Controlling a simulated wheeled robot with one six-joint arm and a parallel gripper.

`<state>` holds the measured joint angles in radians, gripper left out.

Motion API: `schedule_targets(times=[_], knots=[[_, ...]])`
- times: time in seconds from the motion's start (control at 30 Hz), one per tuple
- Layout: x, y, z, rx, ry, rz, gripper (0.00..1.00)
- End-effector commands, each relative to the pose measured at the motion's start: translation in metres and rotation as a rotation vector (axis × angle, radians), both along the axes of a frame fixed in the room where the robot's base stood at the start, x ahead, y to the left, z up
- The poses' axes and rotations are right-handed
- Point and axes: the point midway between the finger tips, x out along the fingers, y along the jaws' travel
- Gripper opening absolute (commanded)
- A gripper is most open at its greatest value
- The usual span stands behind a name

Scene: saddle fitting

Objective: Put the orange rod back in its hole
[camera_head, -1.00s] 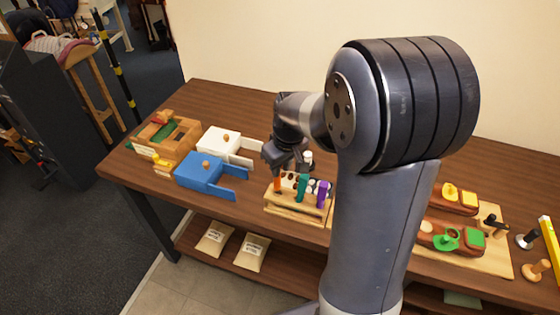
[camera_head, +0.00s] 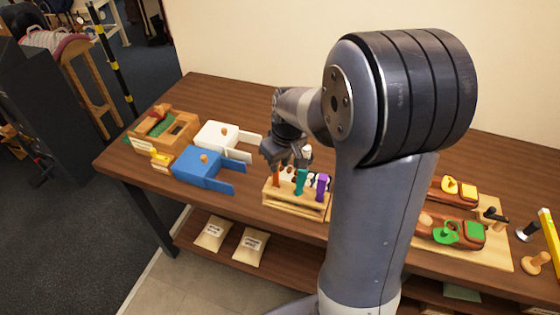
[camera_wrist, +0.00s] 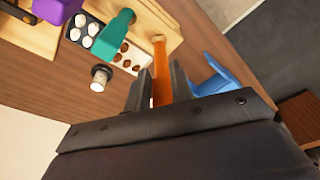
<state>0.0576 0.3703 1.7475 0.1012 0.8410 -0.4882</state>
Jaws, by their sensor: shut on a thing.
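The orange rod (camera_wrist: 160,75) is between the two fingers of my gripper (camera_wrist: 158,90) in the wrist view, and the fingers are shut on it. Its far end overlaps the wooden rack (camera_wrist: 165,18); I cannot tell whether it is in a hole. In the head view the orange rod (camera_head: 277,177) shows at the left end of the rack (camera_head: 295,205), under my gripper (camera_head: 285,163). A teal piece (camera_head: 300,183) and a purple piece (camera_head: 321,187) stand in the rack, right of the orange rod.
A blue box (camera_head: 200,170) and a white box (camera_head: 217,137) with open drawers stand left of the rack. A white-capped cylinder (camera_wrist: 101,76) is close to my gripper. A strip with white and brown round pieces (camera_wrist: 125,57) lies by the rack.

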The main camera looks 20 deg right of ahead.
Motion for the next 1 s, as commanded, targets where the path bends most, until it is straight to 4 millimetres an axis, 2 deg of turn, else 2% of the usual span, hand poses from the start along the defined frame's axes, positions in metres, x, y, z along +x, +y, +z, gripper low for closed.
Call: schedule_targets(times=[1.0], knots=[[0.0, 0.0, -0.034, 0.0, 0.0, 0.0, 0.02]])
